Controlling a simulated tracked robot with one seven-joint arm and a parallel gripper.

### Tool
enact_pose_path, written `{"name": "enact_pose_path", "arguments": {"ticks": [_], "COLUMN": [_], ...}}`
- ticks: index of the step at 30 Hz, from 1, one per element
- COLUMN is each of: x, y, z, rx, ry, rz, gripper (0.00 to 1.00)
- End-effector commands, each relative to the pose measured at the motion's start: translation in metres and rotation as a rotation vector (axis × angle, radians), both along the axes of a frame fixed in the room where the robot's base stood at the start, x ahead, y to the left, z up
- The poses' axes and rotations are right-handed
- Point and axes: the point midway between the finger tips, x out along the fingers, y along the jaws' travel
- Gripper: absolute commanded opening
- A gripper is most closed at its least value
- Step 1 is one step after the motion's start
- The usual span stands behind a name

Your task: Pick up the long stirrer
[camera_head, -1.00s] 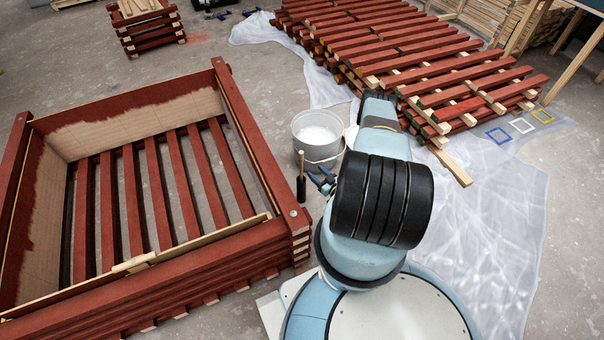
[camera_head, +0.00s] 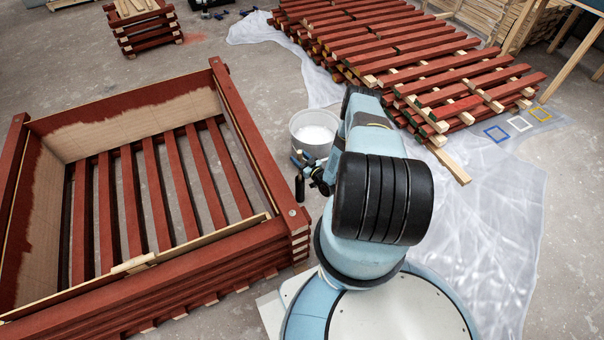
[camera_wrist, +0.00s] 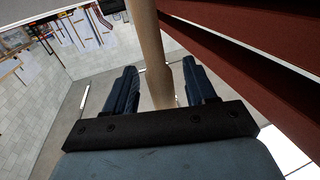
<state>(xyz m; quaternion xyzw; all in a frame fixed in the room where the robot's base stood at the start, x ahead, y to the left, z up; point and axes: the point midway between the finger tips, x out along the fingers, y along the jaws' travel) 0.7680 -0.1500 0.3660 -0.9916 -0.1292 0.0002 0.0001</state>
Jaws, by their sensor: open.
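The long stirrer shows in the wrist view as a pale wooden shaft (camera_wrist: 151,45) passing between the two dark blue fingers of my gripper (camera_wrist: 160,88). The fingers are apart, one on each side of the shaft; I cannot tell whether either touches it. In the head view my gripper (camera_head: 309,172) is beside the grey bucket, at the stirrer's upright place. A dark cylindrical part (camera_head: 300,189), seemingly of the stirrer, shows just below the fingers. The pale shaft above it is mostly hidden by my gripper there.
The grey bucket (camera_head: 296,128) with white contents stands just behind my gripper. A large red slatted crate (camera_head: 262,150) is close on the left. Stacked red battens (camera_head: 440,75) lie behind on the right. Clear plastic sheeting (camera_head: 490,215) covers the floor at right.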

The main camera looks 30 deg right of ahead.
Motion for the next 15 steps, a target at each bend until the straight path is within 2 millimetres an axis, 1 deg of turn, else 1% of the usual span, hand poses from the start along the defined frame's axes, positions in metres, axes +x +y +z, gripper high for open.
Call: {"name": "enact_pose_path", "arguments": {"ticks": [1, 4, 11, 12, 15], "x": [0.007, 0.018, 0.021, 0.021, 0.021], "y": [0.003, 0.006, 0.006, 0.006, 0.006], "z": [0.000, 0.000, 0.000, 0.000, 0.000], "rx": [-0.001, -0.001, 0.000, 0.000, 0.000], "ry": [-0.001, -0.001, 0.000, 0.000, 0.000], "rz": [0.001, 0.002, 0.001, 0.001, 0.001], "gripper": [0.55, 0.55, 0.55, 0.54, 0.45]}}
